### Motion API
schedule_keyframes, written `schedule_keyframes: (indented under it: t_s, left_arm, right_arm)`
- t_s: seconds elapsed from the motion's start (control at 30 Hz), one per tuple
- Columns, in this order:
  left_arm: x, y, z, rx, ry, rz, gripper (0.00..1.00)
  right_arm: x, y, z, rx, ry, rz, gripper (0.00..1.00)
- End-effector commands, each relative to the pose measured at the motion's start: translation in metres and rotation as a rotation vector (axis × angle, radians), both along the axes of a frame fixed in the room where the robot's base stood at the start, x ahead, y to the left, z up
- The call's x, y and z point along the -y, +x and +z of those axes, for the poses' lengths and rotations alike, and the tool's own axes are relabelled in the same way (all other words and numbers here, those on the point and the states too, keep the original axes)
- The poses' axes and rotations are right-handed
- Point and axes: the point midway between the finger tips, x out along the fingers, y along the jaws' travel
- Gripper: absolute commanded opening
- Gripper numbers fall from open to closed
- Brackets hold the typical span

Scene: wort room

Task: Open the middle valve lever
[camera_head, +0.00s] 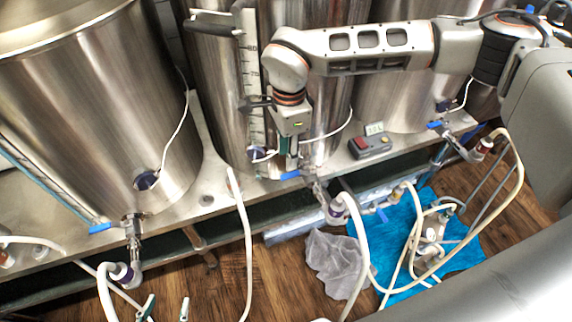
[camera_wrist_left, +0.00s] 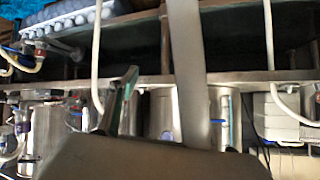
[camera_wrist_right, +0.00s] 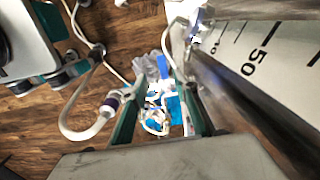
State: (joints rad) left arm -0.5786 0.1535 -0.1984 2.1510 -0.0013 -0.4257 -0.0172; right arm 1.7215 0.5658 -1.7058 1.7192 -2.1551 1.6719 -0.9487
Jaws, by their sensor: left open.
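The middle valve lever (camera_head: 291,175) is a small blue handle on the valve at the foot of the middle steel tank (camera_head: 215,110). It lies roughly crosswise to the valve body. My right gripper (camera_head: 289,158) points down just above and beside the lever; I cannot tell whether they touch. My left gripper (camera_head: 166,308) is low at the bottom edge, fingers apart and empty, away from the valve.
Blue levers of the left valve (camera_head: 100,228) and right valve (camera_head: 435,124) flank the middle one. White hoses (camera_head: 247,250) hang in front of the bench. A small digital meter (camera_head: 370,146) stands on the bench. A grey cloth (camera_head: 334,262) and blue cloth (camera_head: 465,258) lie below.

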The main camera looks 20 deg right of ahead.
Motion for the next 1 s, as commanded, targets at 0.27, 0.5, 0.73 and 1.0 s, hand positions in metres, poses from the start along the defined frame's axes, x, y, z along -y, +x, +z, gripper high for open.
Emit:
schedule_keyframes:
  t_s: [0.27,0.5,0.73,1.0]
  left_arm:
    - [0.0,-0.006,-0.006,-0.012,0.001,-0.002,0.48]
    - [0.004,-0.011,-0.013,-0.027,-0.004,-0.008,0.48]
    - [0.007,-0.005,-0.006,-0.009,-0.01,-0.014,0.48]
    - [0.007,0.002,-0.002,0.006,-0.01,-0.014,0.48]
  right_arm:
    - [0.006,0.003,-0.017,0.005,-0.018,-0.002,0.29]
    - [0.006,0.002,-0.055,0.002,-0.017,-0.002,0.29]
    - [0.005,0.003,-0.077,0.008,-0.016,-0.002,0.29]
    - [0.005,0.004,-0.076,0.012,-0.016,-0.002,0.24]
